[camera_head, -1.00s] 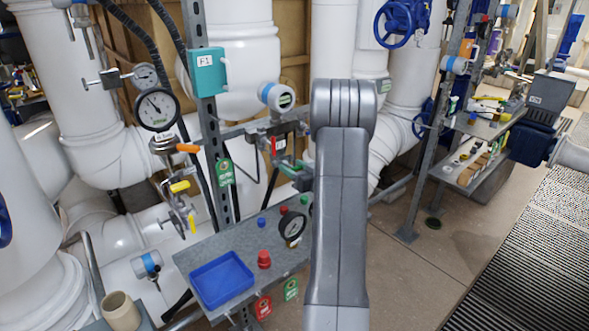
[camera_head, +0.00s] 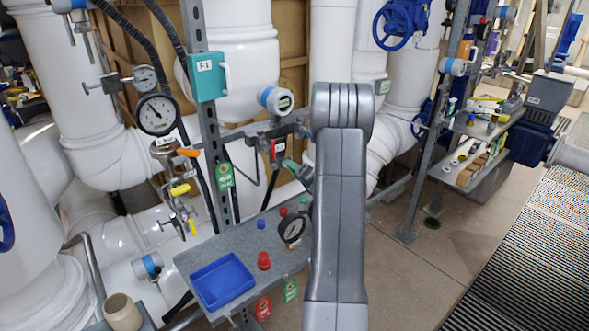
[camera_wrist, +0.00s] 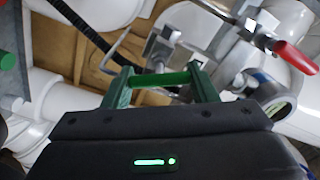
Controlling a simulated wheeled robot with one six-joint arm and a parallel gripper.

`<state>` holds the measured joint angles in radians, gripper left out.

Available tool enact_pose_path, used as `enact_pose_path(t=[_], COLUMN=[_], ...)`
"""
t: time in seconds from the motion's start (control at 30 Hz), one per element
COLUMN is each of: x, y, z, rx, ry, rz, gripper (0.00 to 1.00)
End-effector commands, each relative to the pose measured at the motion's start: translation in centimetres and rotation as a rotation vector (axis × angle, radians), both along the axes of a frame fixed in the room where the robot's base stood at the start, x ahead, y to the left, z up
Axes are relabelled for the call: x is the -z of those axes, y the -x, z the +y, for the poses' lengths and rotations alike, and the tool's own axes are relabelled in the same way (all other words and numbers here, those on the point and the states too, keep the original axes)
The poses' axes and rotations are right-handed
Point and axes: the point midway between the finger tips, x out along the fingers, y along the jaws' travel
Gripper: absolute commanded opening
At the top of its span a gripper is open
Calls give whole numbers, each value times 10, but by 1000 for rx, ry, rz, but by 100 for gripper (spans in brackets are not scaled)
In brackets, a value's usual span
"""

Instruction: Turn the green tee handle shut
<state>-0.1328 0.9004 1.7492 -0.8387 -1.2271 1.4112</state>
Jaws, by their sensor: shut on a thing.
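The green tee handle (camera_wrist: 160,80) shows in the wrist view as a bright green bar lying across between the two dark green fingers of my gripper (camera_wrist: 162,76). My gripper is shut on it. A grey metal valve body (camera_wrist: 165,45) lies just beyond the bar. In the head view, a small green part (camera_head: 291,164) shows left of my arm, beside the pipework on the rack; I cannot tell whether it is finger or handle. My arm hides most of my gripper there.
A red lever (camera_wrist: 297,57) on a neighbouring valve is close at the right in the wrist view. Below the pipework, a grey shelf (camera_head: 215,248) holds a blue tray (camera_head: 222,281), a loose gauge (camera_head: 291,229) and a red knob (camera_head: 263,261). Open floor (camera_head: 400,285) lies right of my arm.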

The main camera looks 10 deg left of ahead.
Motion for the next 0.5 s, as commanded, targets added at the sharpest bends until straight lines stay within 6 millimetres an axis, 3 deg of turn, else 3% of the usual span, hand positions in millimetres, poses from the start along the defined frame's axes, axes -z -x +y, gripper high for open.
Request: enact_pose_path(t=[0.5], x=[2], y=[0], z=[-1], rx=[2], ry=[-250], rz=[324], gripper=[30])
